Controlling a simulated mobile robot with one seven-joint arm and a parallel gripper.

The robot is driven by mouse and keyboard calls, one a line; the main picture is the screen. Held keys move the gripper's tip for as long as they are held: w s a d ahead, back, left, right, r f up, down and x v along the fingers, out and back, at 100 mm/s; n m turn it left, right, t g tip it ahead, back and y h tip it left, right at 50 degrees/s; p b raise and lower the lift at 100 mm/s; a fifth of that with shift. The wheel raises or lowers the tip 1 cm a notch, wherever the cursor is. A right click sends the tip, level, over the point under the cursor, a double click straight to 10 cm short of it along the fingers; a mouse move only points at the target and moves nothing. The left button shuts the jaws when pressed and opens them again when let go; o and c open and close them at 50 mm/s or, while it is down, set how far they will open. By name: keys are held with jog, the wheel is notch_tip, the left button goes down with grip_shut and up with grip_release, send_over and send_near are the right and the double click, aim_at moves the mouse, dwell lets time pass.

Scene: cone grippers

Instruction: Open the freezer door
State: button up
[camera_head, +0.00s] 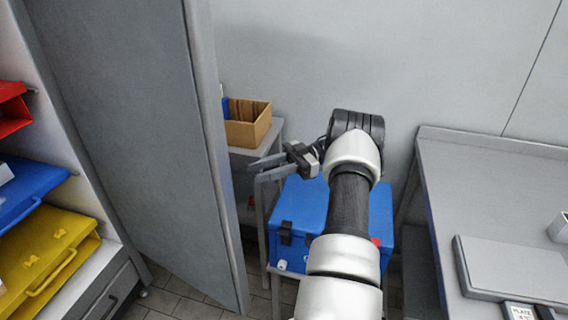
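A tall grey door panel (130,130) stands at the left, swung out beside a lit compartment with colored cases inside. I take it to be the freezer door; no handle shows on the face I see.
Red (12,108), blue (28,190) and yellow (45,250) cases sit on shelves at the left. A blue box (300,220) stands below my arm, and a cardboard box (250,125) on a small table behind the gripper. A metal bench (450,215) stands at the right.

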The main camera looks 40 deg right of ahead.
jog(key=s+d, duration=0.1)
jog(key=d, duration=0.6)
jog(key=shift+s+d, duration=0.15)
jog(key=shift+d, duration=0.1)
dwell(0.4)
